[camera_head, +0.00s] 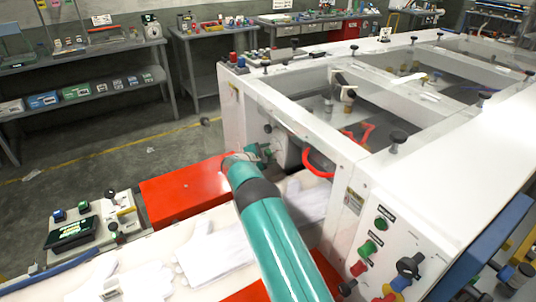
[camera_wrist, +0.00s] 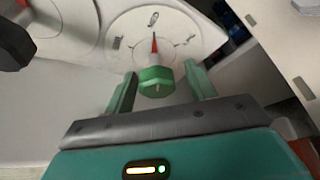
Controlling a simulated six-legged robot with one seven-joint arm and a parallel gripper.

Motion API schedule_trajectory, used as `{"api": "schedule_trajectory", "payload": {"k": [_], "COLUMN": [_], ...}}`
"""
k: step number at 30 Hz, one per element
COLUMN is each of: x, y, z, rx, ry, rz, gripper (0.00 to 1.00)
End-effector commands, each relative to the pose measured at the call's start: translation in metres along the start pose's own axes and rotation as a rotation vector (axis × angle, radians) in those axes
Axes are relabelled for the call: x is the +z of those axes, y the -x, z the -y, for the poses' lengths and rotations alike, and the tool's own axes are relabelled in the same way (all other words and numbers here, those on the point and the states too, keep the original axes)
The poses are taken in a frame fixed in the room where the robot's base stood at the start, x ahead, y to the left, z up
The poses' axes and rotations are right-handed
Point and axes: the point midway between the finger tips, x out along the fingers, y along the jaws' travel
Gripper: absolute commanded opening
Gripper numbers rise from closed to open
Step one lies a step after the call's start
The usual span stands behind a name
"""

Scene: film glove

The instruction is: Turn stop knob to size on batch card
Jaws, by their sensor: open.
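In the wrist view a round white dial plate (camera_wrist: 130,30) carries dark marks, too small to read. A green knob (camera_wrist: 156,82) stands out from it, and a red pointer (camera_wrist: 154,45) points up toward the top mark. My gripper (camera_wrist: 160,88) is open, with one finger on each side of the knob; I cannot tell whether either touches it. In the head view my gripper (camera_head: 264,152) is at the machine's near side, and the arm hides part of that area. I cannot tell which label is the batch card.
The white machine (camera_head: 455,170) fills the right, with coloured buttons (camera_head: 367,248) on its front panel. A red block (camera_head: 180,190) and white gloves (camera_head: 215,250) lie near my arm. A small console (camera_head: 95,228) stands at left. A red loop handle (camera_head: 318,165) is close to my gripper.

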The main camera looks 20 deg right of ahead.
Motion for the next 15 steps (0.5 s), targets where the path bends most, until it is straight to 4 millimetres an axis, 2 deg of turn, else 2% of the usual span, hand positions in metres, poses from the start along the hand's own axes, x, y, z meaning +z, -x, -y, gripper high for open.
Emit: {"api": "schedule_trajectory", "payload": {"k": [4, 9, 11, 15], "x": [0.0022, 0.0018, 0.0019, 0.0023], "y": [0.0011, 0.0011, 0.0012, 0.0013], "z": [-0.0017, -0.0012, -0.0011, -0.0009], "rx": [0.002, 0.001, 0.001, 0.001], "ry": [-0.003, -0.002, -0.002, -0.002], "rz": [0.001, 0.001, 0.001, 0.003], "gripper": [0.54, 0.20, 0.11, 0.11]}}
